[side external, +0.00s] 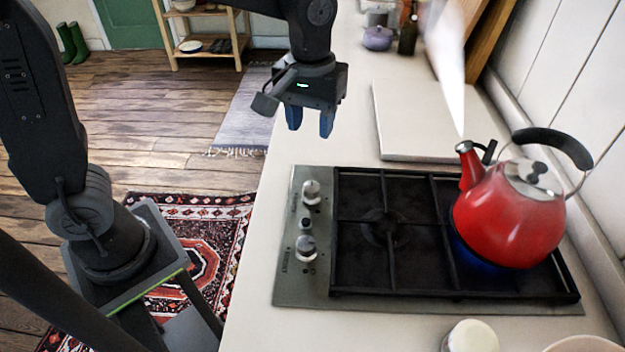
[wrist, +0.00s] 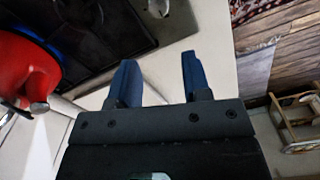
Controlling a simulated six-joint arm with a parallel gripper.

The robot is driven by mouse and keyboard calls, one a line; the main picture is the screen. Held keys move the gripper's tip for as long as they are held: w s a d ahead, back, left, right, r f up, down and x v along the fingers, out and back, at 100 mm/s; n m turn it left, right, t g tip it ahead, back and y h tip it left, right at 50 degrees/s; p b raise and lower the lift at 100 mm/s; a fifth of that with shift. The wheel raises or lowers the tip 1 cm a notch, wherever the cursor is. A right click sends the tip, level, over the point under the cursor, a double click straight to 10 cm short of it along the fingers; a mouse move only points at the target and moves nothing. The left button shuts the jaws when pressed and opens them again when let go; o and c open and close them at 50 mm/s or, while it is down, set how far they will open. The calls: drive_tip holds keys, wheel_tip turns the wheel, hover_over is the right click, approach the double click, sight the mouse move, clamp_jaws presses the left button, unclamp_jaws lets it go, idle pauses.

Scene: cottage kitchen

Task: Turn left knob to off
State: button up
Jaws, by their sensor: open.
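The gas hob (side external: 286,285) has two silver knobs on its left strip. The far knob (side external: 312,192) is the left one when facing the hob from my arm's side; the near knob (side external: 306,247) is the other. Their exact settings are too small to read. A blue flame (side external: 480,262) shows under the red kettle (side external: 510,220), which steams. My gripper (side external: 310,128) is open and empty, with blue fingers pointing down, above the counter's left edge and beyond the far knob. In the wrist view, a silver knob (wrist: 160,8) shows at the top edge, ahead of the fingers (wrist: 160,75).
A pale board (side external: 420,120) lies on the counter behind the hob. A purple pot (side external: 377,38) and dark bottle (side external: 408,35) stand farther back. A white-lidded jar (side external: 472,337) is at the front. The space between my gripper and the far knob looks clear.

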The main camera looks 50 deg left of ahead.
sight(313, 184)
wheel_tip(313, 184, down, 14)
idle(0.6)
drive_tip(key=shift+w, duration=0.1)
drive_tip(key=shift+c, duration=0.4)
drive_tip(key=c, duration=0.6)
drive_tip(key=shift+o, duration=0.2)
drive_tip(key=shift+d, duration=0.1)
